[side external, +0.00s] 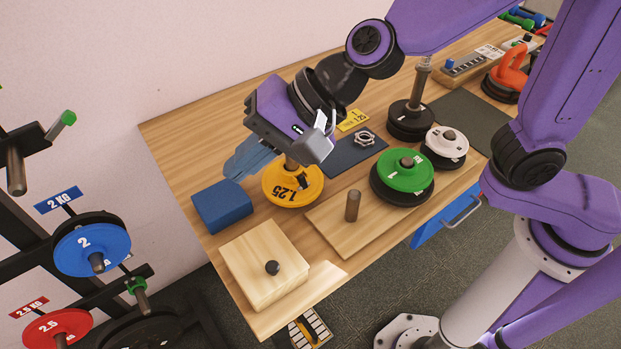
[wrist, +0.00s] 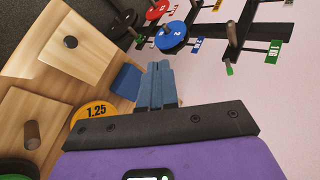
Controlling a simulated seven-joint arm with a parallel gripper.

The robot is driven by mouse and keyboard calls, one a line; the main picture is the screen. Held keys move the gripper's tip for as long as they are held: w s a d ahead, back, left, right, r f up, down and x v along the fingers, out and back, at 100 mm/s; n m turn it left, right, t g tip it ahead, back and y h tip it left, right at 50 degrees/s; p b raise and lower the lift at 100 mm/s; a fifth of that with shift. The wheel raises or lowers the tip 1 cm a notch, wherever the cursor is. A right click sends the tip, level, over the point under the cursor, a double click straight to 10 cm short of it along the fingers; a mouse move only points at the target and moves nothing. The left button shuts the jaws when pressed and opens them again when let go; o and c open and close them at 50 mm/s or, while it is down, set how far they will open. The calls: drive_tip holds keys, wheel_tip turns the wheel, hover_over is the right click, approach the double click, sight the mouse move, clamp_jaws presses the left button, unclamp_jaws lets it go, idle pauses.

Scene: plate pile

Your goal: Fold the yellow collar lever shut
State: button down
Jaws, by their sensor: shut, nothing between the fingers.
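I cannot make out a yellow collar lever in either view; my gripper and wrist hide part of the post above the yellow plate. The yellow 1.25 plate (side external: 290,194) lies around that post on the table, and its edge also shows in the wrist view (wrist: 92,114). My gripper (side external: 232,170) is above and left of this plate, its blue fingers together and empty. In the wrist view the fingers (wrist: 159,70) point toward the wall and the weight rack. A silver star-shaped collar (side external: 364,137) lies on a dark mat beside a yellow label.
A blue block (side external: 222,206) sits near the left table edge, below my fingers. A wooden box with a black knob (side external: 272,268), a bare wooden peg (side external: 353,206) and a green plate (side external: 403,174) stand nearby. A rack with blue plate (side external: 92,250) is at left.

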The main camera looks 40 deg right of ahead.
drive_tip(key=m+t, duration=0.1)
drive_tip(key=m, duration=0.1)
drive_tip(key=m+h, duration=0.9)
drive_tip(key=m, duration=0.1)
approach(305, 187)
drive_tip(key=x, duration=0.2)
drive_tip(key=s+x, duration=0.1)
drive_tip(key=x, duration=0.1)
drive_tip(key=shift+w+d+f, duration=0.2)
drive_tip(key=shift+f, duration=0.3)
drive_tip(key=shift+w+a+f+y, duration=0.1)
drive_tip(key=shift+w+f+y, duration=0.3)
drive_tip(key=shift+w, duration=0.3)
drive_tip(key=shift+f, duration=0.1)
drive_tip(key=shift+w+f, duration=0.2)
drive_tip(key=shift+f, duration=0.2)
drive_tip(key=shift+s+f, duration=0.1)
drive_tip(key=shift+f, duration=0.4)
